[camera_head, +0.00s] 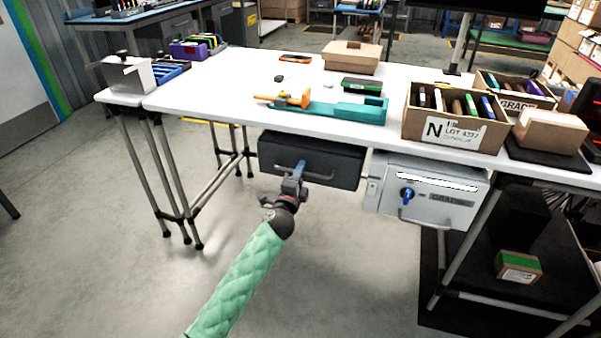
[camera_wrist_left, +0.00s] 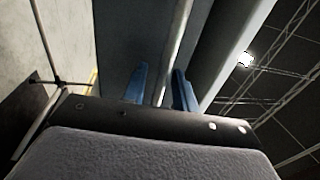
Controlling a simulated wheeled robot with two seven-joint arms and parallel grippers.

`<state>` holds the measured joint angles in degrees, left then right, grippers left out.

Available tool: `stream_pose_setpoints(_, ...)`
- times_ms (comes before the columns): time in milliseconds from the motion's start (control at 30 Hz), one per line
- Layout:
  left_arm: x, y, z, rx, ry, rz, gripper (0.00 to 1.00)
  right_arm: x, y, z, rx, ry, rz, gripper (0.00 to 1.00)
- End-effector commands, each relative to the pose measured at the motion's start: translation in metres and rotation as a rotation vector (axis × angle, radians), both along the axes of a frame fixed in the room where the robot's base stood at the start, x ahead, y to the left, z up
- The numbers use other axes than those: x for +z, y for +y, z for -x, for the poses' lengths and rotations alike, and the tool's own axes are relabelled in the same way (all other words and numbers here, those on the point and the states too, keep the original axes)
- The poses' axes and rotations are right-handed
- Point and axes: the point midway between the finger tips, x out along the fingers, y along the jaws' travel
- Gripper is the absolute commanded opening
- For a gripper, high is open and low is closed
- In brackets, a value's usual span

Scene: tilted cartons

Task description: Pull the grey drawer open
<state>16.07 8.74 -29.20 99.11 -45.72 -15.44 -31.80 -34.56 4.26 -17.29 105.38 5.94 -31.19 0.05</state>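The grey drawer (camera_head: 425,187) hangs under the table's front edge. Its light front has a blue knob, a white strip, a partly readable label and a handle low down; it looks shut. A dark drawer (camera_head: 335,165) hangs to its left, with a bar handle (camera_head: 318,177). My left gripper (camera_head: 296,178) is in front of the dark drawer, at the left part of that handle, not at the grey one. In the left wrist view its blue fingers (camera_wrist_left: 160,88) stand apart, with a pale bar (camera_wrist_left: 177,45) running between them; contact is unclear. My right gripper is not in view.
The white table (camera_head: 225,95) carries a teal tool holder (camera_head: 345,112), a lettered carton (camera_head: 455,132) with several items, and a tilted brown box (camera_head: 550,130). Table legs stand at left and right. A small carton (camera_head: 517,266) lies on the lower shelf. Floor in front is clear.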

Motion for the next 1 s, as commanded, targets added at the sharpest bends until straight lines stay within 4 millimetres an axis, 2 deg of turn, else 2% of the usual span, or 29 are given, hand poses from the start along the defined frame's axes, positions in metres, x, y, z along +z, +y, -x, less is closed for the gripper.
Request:
stream_pose_setpoints(300, 0.001, -0.001, -0.002, 0.0, 0.0, 0.0, 0.27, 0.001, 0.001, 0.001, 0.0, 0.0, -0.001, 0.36)
stream_pose_setpoints(433, 0.001, -0.001, -0.002, 0.0, 0.0, 0.0, 0.01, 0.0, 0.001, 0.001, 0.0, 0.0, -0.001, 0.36)
stream_pose_setpoints(467, 0.001, -0.001, -0.002, 0.0, 0.0, 0.0, 0.0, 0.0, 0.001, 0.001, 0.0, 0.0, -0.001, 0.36)
stream_pose_setpoints(767, 0.0, 0.001, 0.001, 0.0, 0.001, 0.0, 0.0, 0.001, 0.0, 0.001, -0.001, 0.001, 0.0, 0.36)
stream_pose_setpoints(867, 0.0, 0.003, 0.008, 0.001, 0.002, 0.0, 0.0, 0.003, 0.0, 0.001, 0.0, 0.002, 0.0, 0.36)
stream_pose_setpoints(1000, 0.001, 0.009, 0.028, 0.001, 0.002, 0.0, 0.0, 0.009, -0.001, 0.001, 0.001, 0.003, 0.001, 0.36)
